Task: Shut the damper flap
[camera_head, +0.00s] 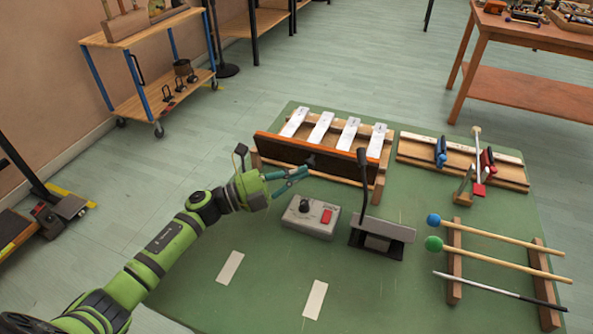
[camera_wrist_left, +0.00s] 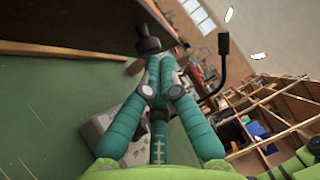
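The damper flap (camera_head: 318,157) is a long dark-brown board with an orange top edge, standing along the front of a wooden frame of white metal bars (camera_head: 321,126). The bars behind it are uncovered. A black knob (camera_head: 311,160) sticks out from the flap's front face; it also shows in the left wrist view (camera_wrist_left: 148,45). My left gripper (camera_head: 307,171) has its teal fingers drawn together, with the tips just at the knob; I cannot tell whether they touch it. In the left wrist view the fingertips (camera_wrist_left: 165,62) meet beside the knob, with nothing seen between them. My right gripper is out of view.
A grey box with a red switch (camera_head: 311,217) and a black pedal-like device with an upright post (camera_head: 380,237) stand close to my left gripper. Mallets (camera_head: 500,262) lie on wooden rests at the right. The green table top (camera_head: 365,300) is mostly clear in front.

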